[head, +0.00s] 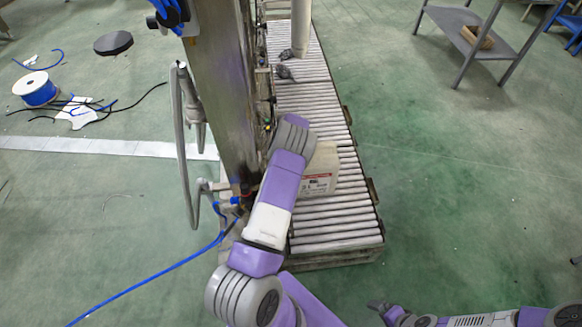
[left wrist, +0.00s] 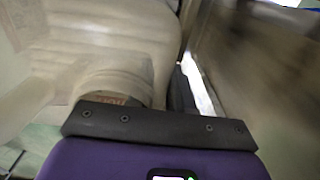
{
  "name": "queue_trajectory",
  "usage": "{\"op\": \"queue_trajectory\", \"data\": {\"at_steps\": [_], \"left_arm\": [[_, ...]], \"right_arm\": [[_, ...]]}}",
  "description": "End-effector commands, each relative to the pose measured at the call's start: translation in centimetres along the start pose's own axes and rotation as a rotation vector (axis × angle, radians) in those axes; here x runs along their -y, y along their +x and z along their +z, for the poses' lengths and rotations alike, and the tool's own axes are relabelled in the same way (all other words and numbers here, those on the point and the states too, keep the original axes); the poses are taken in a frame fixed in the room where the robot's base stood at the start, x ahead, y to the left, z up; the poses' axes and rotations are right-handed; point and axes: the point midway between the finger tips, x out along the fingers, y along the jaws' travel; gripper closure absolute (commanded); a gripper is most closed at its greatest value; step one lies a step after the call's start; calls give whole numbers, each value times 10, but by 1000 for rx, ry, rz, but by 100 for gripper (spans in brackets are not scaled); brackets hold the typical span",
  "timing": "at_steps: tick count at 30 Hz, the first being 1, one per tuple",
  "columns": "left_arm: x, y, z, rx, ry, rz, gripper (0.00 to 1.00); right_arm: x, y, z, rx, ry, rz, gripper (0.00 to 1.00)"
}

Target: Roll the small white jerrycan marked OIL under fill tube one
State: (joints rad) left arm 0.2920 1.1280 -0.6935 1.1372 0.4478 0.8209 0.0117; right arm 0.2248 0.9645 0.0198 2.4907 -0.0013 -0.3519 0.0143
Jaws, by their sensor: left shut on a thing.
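The white jerrycan (head: 321,180) stands on the roller conveyor (head: 338,226) near its front end. Dark and red print shows on its side; I cannot read it clearly. My left arm reaches over it and hides part of it. In the left wrist view the pale jerrycan (left wrist: 95,45) fills the upper left, blurred, close against my left gripper (left wrist: 172,98), which is shut on it. The exact grip is hidden. A pale upright tube (head: 300,28) stands over the conveyor's far part; I cannot tell whether it is fill tube one. My right gripper (head: 385,309) is low at the right, its jaws unclear.
A tall metal post (head: 222,85) stands along the conveyor's left side, with a bent pipe and blue hose (head: 150,283) beside it. A cable spool (head: 36,88) lies at the far left. A metal table (head: 470,40) stands at the back right. The floor right of the conveyor is clear.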

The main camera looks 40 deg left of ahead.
Motion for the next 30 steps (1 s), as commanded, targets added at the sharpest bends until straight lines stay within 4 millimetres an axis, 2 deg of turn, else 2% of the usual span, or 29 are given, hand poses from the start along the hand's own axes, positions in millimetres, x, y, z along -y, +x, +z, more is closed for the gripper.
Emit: {"op": "queue_trajectory", "data": {"at_steps": [14, 15, 21, 30], "left_arm": [[1, 0, -2, 2, 0, -2, 100], [1, 0, -2, 2, 0, -1, 78], [1, 0, -2, 1, 0, -1, 50], [1, -2, -2, 2, 0, -1, 50]], "right_arm": [[0, 1, 0, 0, 0, 0, 4], [0, 1, 0, 0, 0, 0, 4], [0, 1, 0, 0, 0, 0, 4], [0, 0, 0, 0, 0, 0, 4]]}}
